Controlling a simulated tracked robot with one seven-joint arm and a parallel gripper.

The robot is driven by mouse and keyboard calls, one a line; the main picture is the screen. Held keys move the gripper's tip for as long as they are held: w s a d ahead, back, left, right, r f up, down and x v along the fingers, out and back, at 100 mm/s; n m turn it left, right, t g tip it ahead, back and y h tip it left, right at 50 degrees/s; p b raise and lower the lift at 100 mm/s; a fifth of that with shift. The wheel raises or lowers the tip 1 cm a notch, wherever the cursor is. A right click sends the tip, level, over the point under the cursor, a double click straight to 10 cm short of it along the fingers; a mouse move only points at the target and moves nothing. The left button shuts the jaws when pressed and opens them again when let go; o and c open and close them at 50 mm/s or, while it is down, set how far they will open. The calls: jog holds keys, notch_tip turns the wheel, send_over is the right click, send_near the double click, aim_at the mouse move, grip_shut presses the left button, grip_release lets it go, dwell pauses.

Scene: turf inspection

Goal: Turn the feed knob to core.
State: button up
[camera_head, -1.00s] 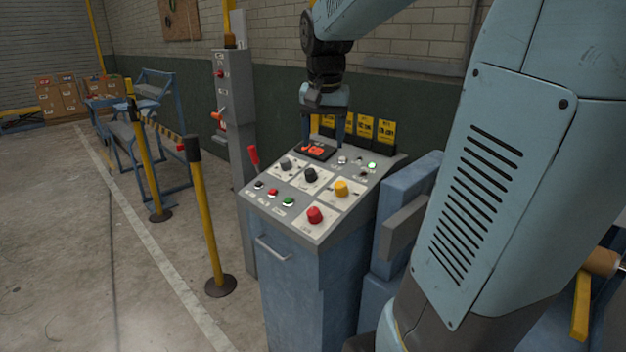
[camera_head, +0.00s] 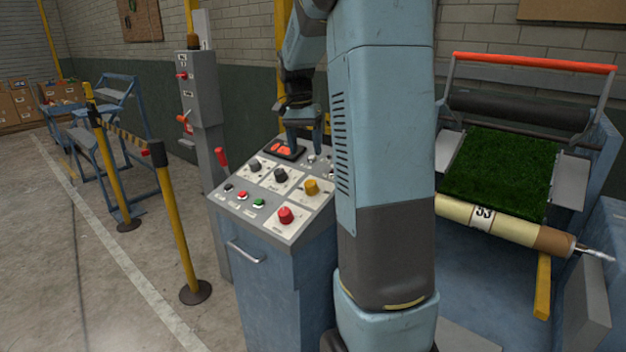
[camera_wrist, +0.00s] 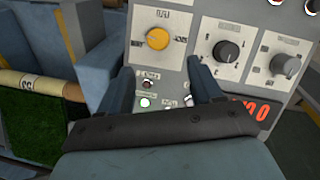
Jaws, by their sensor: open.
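The control console (camera_head: 262,222) has a sloping panel with several knobs. In the head view I see a grey knob (camera_head: 255,165), a black knob (camera_head: 280,175), a yellow knob (camera_head: 311,187) and a red knob (camera_head: 285,215). The wrist view shows the yellow knob (camera_wrist: 157,38), the black knob (camera_wrist: 226,52) and the grey knob (camera_wrist: 285,65). Their labels are too small to read, so I cannot tell which is the feed knob. My gripper (camera_head: 305,150) is open and empty above the panel's back part. In the wrist view its fingers (camera_wrist: 160,68) point toward the yellow and black knobs, touching neither.
Yellow posts (camera_head: 180,220) stand left of the console. A turf roll machine (camera_head: 500,180) stands at right.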

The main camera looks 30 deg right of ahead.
aim_at(309, 181)
jog(key=f, duration=0.7)
jog(key=s+f, duration=0.1)
jog(key=f, duration=0.2)
jog(key=shift+d+f, duration=0.2)
jog(key=shift+d, duration=0.15)
jog(key=shift+c, duration=0.3)
